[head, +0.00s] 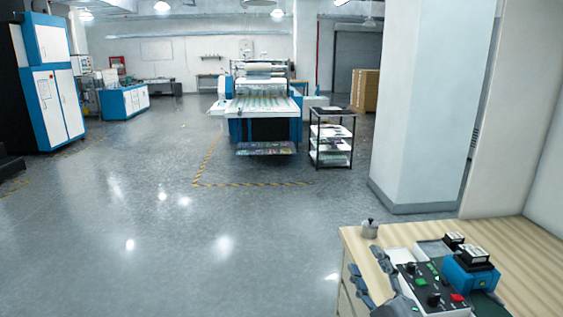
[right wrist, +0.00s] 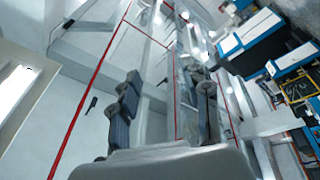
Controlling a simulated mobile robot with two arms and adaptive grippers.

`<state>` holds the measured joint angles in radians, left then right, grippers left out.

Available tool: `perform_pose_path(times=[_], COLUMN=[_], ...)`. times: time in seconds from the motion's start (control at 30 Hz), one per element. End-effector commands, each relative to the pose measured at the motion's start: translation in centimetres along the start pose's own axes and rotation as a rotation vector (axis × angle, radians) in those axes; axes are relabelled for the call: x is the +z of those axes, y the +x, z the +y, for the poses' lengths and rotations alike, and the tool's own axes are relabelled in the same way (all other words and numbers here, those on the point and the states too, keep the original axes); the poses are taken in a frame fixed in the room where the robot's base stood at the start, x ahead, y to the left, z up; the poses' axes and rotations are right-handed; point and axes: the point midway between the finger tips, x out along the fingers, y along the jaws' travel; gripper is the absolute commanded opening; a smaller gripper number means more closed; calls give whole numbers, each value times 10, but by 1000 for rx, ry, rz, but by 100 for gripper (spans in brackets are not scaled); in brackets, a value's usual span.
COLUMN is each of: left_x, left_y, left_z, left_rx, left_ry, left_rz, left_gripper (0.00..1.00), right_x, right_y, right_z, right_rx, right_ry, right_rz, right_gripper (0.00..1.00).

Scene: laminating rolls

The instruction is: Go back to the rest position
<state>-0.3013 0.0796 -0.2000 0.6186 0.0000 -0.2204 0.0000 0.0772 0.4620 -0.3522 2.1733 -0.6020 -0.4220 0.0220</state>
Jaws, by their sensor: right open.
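My right gripper (head: 364,259) shows at the bottom right of the head view, in front of the wooden table's left part. Its two dark grey fingers stand apart with nothing between them. In the right wrist view the fingers of the right gripper (right wrist: 165,77) are also spread and empty, against distant walls and red pipes. My left gripper is in neither view.
A white pillar (head: 430,100), black shelf cart (head: 331,138) and laminating machine (head: 262,105) stand beyond. Floor at left is clear.

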Motion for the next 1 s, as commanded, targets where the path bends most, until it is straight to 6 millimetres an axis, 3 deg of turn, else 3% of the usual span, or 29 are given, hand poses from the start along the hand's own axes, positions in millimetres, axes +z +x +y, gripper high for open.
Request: perform_pose_path(times=[0.1, 0.23, 0.4, 0.6, 0.77, 1.0], left_x=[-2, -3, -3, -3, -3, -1], left_y=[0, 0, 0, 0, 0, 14], left_z=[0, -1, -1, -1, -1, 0], left_rx=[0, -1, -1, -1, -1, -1], left_ry=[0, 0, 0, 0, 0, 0], left_rz=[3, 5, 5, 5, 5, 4], left_gripper=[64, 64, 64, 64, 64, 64], right_x=[60, 105, 124, 116, 101, 145], right_y=[-49, -122, -214, -297, -353, -360], right_z=[-41, -91, -141, -173, -187, -250], right_rx=[-90, -218, -384, -543, -660, -683], right_ry=[222, 415, 582, 695, 762, 755], right_rz=[-326, -661, -989, -1243, -1403, -1432], right_gripper=[47, 47, 47, 47, 47, 47])
